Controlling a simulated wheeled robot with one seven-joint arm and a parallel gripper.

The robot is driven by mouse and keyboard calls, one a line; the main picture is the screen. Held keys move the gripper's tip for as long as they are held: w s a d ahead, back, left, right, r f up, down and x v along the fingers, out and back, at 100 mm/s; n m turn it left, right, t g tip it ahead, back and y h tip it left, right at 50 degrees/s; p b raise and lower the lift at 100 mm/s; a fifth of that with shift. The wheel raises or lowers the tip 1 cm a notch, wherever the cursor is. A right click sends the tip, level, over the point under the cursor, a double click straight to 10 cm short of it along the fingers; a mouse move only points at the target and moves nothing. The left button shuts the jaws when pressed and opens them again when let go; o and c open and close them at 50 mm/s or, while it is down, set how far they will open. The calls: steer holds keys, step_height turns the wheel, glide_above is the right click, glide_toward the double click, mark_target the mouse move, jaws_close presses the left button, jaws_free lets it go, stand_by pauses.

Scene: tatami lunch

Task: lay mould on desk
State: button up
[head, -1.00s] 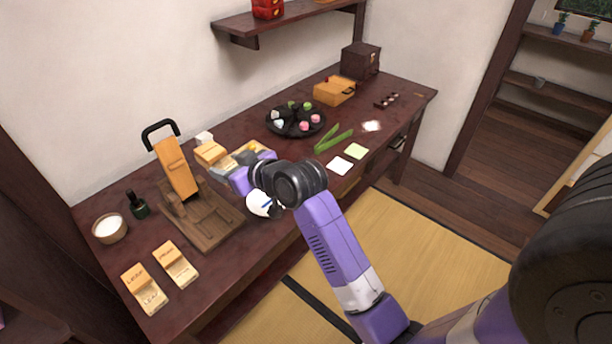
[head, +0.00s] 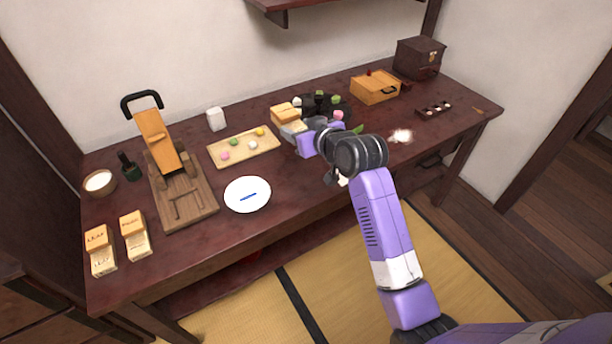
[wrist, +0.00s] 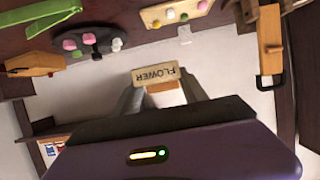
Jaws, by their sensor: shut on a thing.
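My gripper (head: 300,129) is shut on a pale wooden mould (head: 285,113). In the wrist view the mould (wrist: 155,76) shows the word FLOWER between the gripper's fingers (wrist: 158,97). The mould appears to be held over the back middle of the dark red desk (head: 290,190), in front of the black plate in the head view. I cannot tell its exact height. Two more wooden moulds lie at the desk's front left: one marked LEAF (head: 100,250) and another (head: 135,236) beside it.
A wooden press (head: 184,205), a sweets board (head: 244,160), a white plate (head: 247,207) and a white block (head: 216,119) stand left of my gripper. The black plate (head: 345,106) is partly hidden behind it. A wooden box (head: 375,89) stands farther right. The front right desk has bare room.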

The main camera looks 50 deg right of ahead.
mark_target(300, 186)
step_height(300, 186, down, 19)
steer(key=shift+r+b, duration=0.1)
steer(key=shift+b, duration=0.75)
steer(key=shift+f, duration=0.2)
steer(key=o, duration=1.4)
steer(key=shift+r, duration=0.1)
